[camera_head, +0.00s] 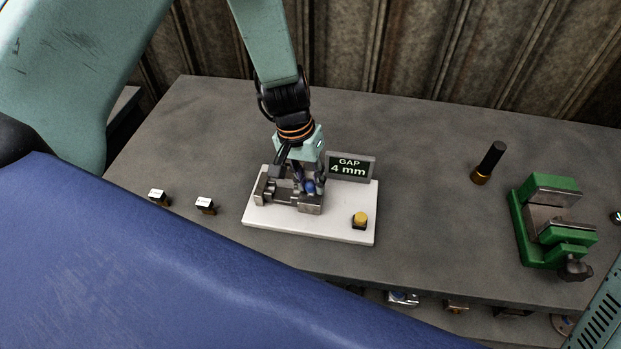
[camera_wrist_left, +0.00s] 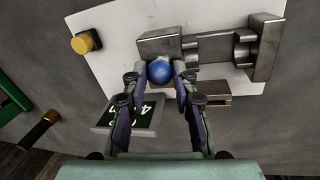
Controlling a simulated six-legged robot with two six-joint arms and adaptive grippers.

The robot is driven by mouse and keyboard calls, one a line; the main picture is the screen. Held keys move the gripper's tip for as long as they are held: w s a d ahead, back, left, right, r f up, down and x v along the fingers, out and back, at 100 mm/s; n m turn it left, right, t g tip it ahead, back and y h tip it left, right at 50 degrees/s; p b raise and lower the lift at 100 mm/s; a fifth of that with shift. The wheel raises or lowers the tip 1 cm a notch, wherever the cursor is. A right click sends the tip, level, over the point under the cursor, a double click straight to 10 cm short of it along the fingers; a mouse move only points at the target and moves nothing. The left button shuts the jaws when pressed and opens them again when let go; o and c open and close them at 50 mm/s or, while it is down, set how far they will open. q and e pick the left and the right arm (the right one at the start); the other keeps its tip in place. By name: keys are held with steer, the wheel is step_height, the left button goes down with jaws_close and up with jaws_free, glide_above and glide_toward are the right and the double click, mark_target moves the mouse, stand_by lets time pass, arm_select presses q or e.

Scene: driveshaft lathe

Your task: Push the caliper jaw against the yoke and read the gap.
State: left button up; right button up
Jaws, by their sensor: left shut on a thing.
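A caliper fixture sits on a white board (camera_head: 354,200). Its grey jaw block (camera_head: 311,206) carries a blue knob (camera_head: 309,187); the jaw also shows in the left wrist view (camera_wrist_left: 157,43). The grey metal yoke (camera_wrist_left: 215,48) lies between this jaw and the upright end block (camera_wrist_left: 270,46). Whether jaw and yoke touch is too small to tell. My left gripper (camera_head: 308,184) points down and is shut on the blue knob (camera_wrist_left: 160,72). A display (camera_head: 350,167) behind the board reads "GAP 4 mm". My right gripper is out of view.
A yellow button (camera_head: 360,218) stands at the board's front right corner. Two small white-topped blocks (camera_head: 157,197) (camera_head: 205,205) lie left of the board. A black-handled tool (camera_head: 489,162) and a green vise (camera_head: 545,222) stand to the right. Bare grey bench lies between.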

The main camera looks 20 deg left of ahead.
arm_select(q)
steer(key=shift+o, duration=0.2)
steer(key=shift+a, duration=0.15)
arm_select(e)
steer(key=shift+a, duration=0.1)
arm_select(q)
steer(key=o, duration=0.8)
steer(key=shift+s+a, duration=0.2)
steer(key=shift+a, duration=0.1)
steer(key=shift+w+d, duration=0.2)
steer(key=shift+d, duration=0.1)
steer(key=shift+r, duration=0.15)
step_height(320, 180, up, 11)
steer(key=a, duration=0.2)
steer(key=shift+a+r, duration=0.2)
steer(key=shift+a, duration=0.05)
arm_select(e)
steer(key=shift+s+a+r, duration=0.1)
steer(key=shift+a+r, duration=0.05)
arm_select(q)
steer(key=shift+d, duration=0.1)
